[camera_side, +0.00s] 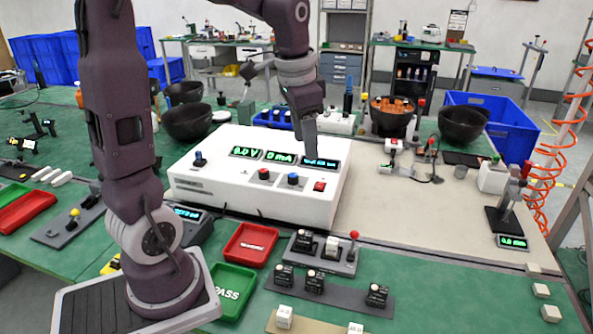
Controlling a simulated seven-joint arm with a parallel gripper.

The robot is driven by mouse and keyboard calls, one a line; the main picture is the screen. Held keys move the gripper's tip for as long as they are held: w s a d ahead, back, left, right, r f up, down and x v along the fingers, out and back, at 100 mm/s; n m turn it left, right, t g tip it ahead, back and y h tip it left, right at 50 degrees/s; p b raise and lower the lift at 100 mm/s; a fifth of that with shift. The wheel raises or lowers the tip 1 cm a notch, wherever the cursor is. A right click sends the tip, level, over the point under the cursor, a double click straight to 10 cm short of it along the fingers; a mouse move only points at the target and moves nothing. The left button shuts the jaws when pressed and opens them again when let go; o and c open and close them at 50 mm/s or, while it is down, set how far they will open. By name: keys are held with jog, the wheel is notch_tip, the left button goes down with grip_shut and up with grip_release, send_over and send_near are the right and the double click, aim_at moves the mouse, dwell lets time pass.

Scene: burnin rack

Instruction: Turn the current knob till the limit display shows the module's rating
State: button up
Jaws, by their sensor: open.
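The white power supply (250,196) stands on the bench with three green-lit displays on top. The left display (245,152) reads about 0.0 or 9.0 V; the middle display (280,157) reads 0 mA. The right display (321,162) has text too small to read. A red-capped knob (264,174) and a blue-capped knob (293,179) sit in front; I cannot tell which sets current. My gripper (309,148) points down above the supply, near the right display, apart from both knobs. Its jaws are open, seen edge-on. Black labelled modules (315,281) lie on a grey strip; their ratings are unreadable.
A fixture with a red-ball lever (354,236), a red tray (236,254) and a green PASS tray (220,301) stand in front. The beige mat (400,215) has free room.

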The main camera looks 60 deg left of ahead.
jog(key=m+g, duration=0.1)
jog(key=g, duration=0.1)
send_over(292, 175)
jog(key=shift+h, duration=0.3)
jog(key=f, duration=1)
jog(key=shift+d+f, duration=0.2)
jog(key=shift+d, duration=0.05)
jog(key=f, duration=0.7)
jog(key=shift+a, duration=0.2)
grip_shut()
